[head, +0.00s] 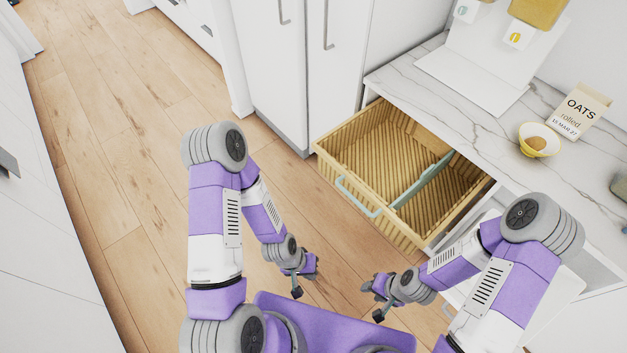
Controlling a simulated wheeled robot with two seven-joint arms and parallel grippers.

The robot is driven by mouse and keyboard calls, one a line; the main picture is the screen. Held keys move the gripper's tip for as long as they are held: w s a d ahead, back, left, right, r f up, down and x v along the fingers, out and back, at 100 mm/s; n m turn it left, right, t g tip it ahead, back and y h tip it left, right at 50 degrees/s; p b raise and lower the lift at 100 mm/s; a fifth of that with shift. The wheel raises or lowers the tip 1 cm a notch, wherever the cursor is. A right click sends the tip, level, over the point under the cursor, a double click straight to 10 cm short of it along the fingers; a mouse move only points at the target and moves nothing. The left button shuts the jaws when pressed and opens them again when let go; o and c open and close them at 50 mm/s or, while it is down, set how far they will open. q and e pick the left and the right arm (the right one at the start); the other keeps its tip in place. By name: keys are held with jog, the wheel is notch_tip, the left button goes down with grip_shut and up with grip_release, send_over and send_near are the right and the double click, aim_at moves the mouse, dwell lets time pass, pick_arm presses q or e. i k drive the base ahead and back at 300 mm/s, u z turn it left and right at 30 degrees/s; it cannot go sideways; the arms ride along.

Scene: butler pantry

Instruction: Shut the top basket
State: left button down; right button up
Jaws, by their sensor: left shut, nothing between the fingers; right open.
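The top basket (327,168) is a woven, straw-coloured drawer pulled out from under the marble counter. A pale green handle (357,196) is on its front, and a pale green divider (422,180) runs across its inside. The basket looks empty. My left gripper (297,289) is shut and empty, low over the floor, in front of the basket and to the left of its handle. My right gripper (374,302) is open and empty, in front of and below the basket. Neither gripper touches the basket or its handle.
The marble counter (480,125) holds an oats box (577,110), a yellow bowl (538,141) and a white dispenser stand (470,68). Tall white cabinets (335,75) stand left of the basket. The wooden floor (130,150) on the left is clear.

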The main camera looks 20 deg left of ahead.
aim_at(376, 154)
jog(key=u, duration=0.9)
jog(key=i, duration=0.45)
jog(key=z, duration=0.8)
